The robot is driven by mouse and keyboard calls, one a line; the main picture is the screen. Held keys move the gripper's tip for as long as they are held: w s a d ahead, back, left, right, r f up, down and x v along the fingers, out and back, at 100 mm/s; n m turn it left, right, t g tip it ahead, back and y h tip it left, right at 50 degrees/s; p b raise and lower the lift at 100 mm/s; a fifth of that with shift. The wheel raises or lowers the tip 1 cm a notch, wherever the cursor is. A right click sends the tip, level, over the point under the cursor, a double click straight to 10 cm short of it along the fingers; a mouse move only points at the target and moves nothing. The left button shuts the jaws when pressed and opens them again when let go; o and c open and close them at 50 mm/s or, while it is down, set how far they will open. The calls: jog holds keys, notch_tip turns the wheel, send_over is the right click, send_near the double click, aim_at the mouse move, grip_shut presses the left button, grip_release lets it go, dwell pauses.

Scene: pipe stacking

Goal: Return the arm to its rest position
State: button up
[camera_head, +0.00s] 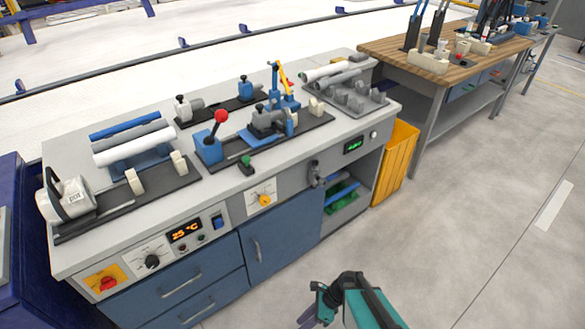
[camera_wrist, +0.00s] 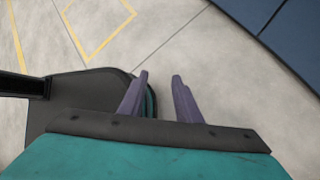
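My gripper (camera_head: 307,318) is at the bottom edge of the head view, low in front of the workbench and apart from it, partly cut off by the frame. In the wrist view its two purple fingers (camera_wrist: 160,98) stand apart with only bare floor seen between them. The gripper is open and empty. My teal and black arm shows beside it in the head view.
A grey-topped workbench (camera_head: 75,150) with blue drawers carries pipes (camera_head: 125,130), clamping fixtures and a grey tray (camera_head: 345,95). A yellow bin (camera_head: 397,160) stands at its right end. A wooden-topped table (camera_head: 400,50) with tools is behind. The floor (camera_head: 450,230) at right is clear.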

jog(key=s+d+n+g+h, duration=0.1)
jog(key=s+d+n+h, duration=0.2)
jog(key=d+n, duration=0.3)
jog(key=s+d+n+g+h, duration=0.1)
jog(key=s+d+n+h, duration=0.3)
jog(key=n, duration=1)
jog(key=shift+s+d+f+n+g, duration=0.35)
jog(key=shift+s+d, duration=0.75)
jog(key=shift+d, duration=0.55)
jog(key=shift+s, duration=0.15)
